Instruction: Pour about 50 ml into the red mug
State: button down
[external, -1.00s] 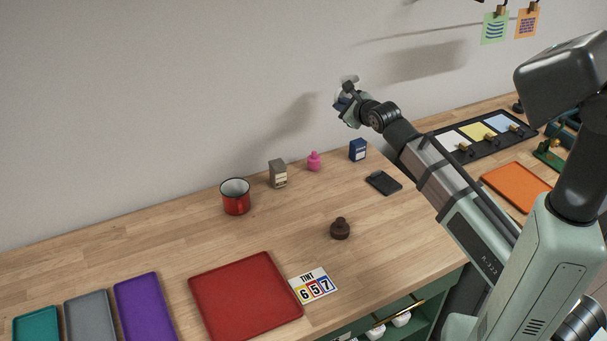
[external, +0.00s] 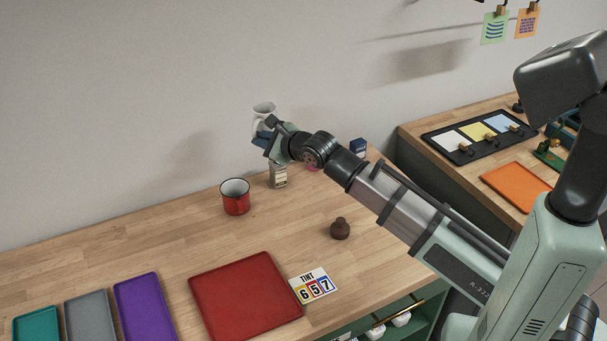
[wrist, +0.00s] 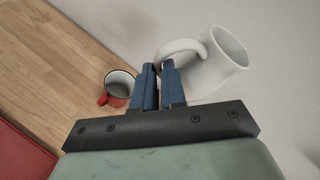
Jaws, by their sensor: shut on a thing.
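The red mug (external: 236,198) stands upright on the wooden worktop, left of the middle in the external view. In the wrist view the red mug (wrist: 119,86) is at the left, its pale inside showing no clear contents. My gripper (external: 261,136) is up in the air, to the right of the red mug and higher. Its blue fingers (wrist: 160,70) are shut on the handle of a white jug (wrist: 217,65). The jug also shows in the external view (external: 263,111), partly hidden by my gripper. It looks roughly upright, and its contents cannot be seen.
A grey-brown carton (external: 278,176) stands right of the mug, below my gripper. A red tray (external: 245,297) lies in front. The worktop left of the mug is clear.

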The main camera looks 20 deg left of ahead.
jog(key=s+a+n+g+y, duration=0.1)
jog(key=s+a+n+g, duration=0.3)
jog(key=s, duration=1.3)
jog(key=shift+m+t, duration=0.5)
jog(key=shift+m, duration=0.3)
jog(key=f, duration=1.4)
jog(key=a+f, duration=0.1)
jog(key=f, duration=0.6)
jog(key=shift+s+f, duration=0.2)
jog(key=shift+f, duration=0.05)
jog(key=shift+w+r, duration=0.1)
jog(key=shift+w+a+r+m+g+h, duration=0.1)
jog(key=shift+w+r+m+g+h, duration=0.05)
jog(key=shift+w+r+m+g, duration=0.2)
jog(key=shift+w+a+r+m+g+h, duration=0.15)
jog(key=shift+r+m, duration=0.1)
jog(key=shift+r, duration=0.2)
jog(key=w+a+r+m+g+h+b, duration=0.1)
jog(key=w+r+m+g+b, duration=0.1)
jog(key=w+r+m+g, duration=0.3)
notch_tip(320, 180, up, 4)
jog(key=shift+w+r+m+g+h, duration=0.15)
jog(key=shift+w+m+g+h, duration=0.2)
jog(key=shift+w, duration=0.45)
jog(key=shift+w+m+g+b, duration=0.25)
jog(key=shift+w+m+b, duration=0.1)
jog(key=shift+b, duration=0.35)
